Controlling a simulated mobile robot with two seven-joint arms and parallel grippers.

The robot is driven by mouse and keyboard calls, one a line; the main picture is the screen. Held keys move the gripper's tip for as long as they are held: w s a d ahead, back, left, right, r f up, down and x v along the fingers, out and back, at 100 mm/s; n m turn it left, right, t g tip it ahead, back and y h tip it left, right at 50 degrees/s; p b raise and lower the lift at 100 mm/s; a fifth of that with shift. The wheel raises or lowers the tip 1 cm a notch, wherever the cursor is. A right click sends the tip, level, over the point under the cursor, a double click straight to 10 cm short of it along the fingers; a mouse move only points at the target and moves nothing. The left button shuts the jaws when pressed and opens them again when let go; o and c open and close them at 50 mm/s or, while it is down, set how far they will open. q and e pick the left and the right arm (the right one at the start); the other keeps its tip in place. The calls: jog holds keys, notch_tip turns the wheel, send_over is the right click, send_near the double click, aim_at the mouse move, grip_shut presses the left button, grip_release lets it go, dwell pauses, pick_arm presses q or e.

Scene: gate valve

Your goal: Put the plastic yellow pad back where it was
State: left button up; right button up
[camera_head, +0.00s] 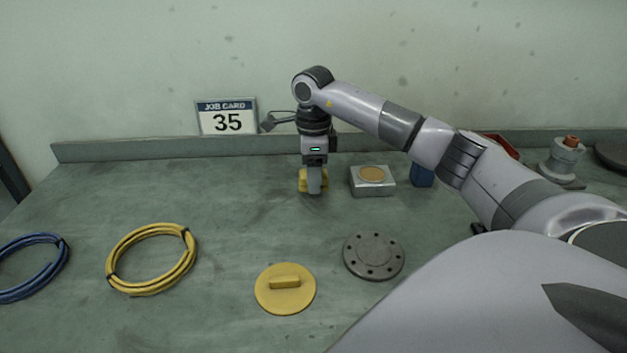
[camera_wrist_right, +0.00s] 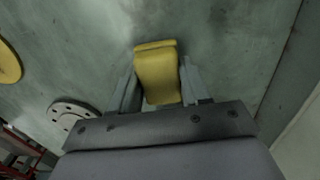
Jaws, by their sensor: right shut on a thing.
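The yellow pad (camera_head: 303,183) is a small yellow block at the back middle of the green bench, partly hidden behind the fingers of my right gripper (camera_head: 315,187). My right gripper points down and is shut on it. In the right wrist view the yellow pad (camera_wrist_right: 157,75) sits between the two grey fingers of my right gripper (camera_wrist_right: 160,88). I cannot tell whether its underside touches the bench. My left gripper is not in view.
A grey box with a tan round top (camera_head: 372,181) stands just right of the gripper, with a blue object (camera_head: 422,176) beyond. A yellow disc with a handle (camera_head: 285,288), a grey flange (camera_head: 373,257), and yellow (camera_head: 117,246) and blue cable coils lie in front. A job card (camera_head: 227,116) stands behind.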

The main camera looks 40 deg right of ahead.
jog(key=shift+f, duration=0.9)
jog(key=o, duration=1)
jog(key=shift+f, duration=0.15)
notch_tip(320, 180, up, 12)
jog(key=shift+r, duration=0.2)
